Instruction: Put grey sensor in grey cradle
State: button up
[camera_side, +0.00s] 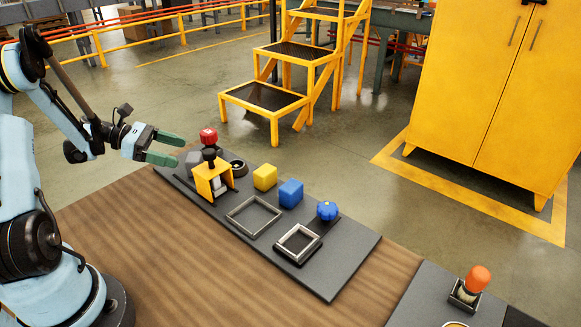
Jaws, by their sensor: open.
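A dark grey block (194,160), which looks like the grey sensor, stands at the far left end of a dark board, partly hidden behind a yellow bracket (211,180). Two empty square frames lie on the board: a larger grey one (232,217) in the middle and a smaller silver one on a black base (281,243) toward the right. I cannot tell which frame is the grey cradle. My gripper (180,150) is at the upper left, with green fingers spread apart and nothing between them. It appears left of and above the grey block, apart from it.
A yellow cube (265,177), a blue cube (291,193) and a blue knob (327,211) line the board's back edge. An orange-topped part (478,279) stands at lower right. The wooden tabletop (200,265) in front is clear.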

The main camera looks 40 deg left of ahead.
aim_at(195, 156)
jog(key=shift+f, duration=0.2)
jog(key=shift+x, duration=3.8)
jog(key=c, duration=1.2)
jog(key=shift+o, duration=0.2)
jog(key=shift+r, duration=0.1)
jog(key=shift+r, duration=0.1)
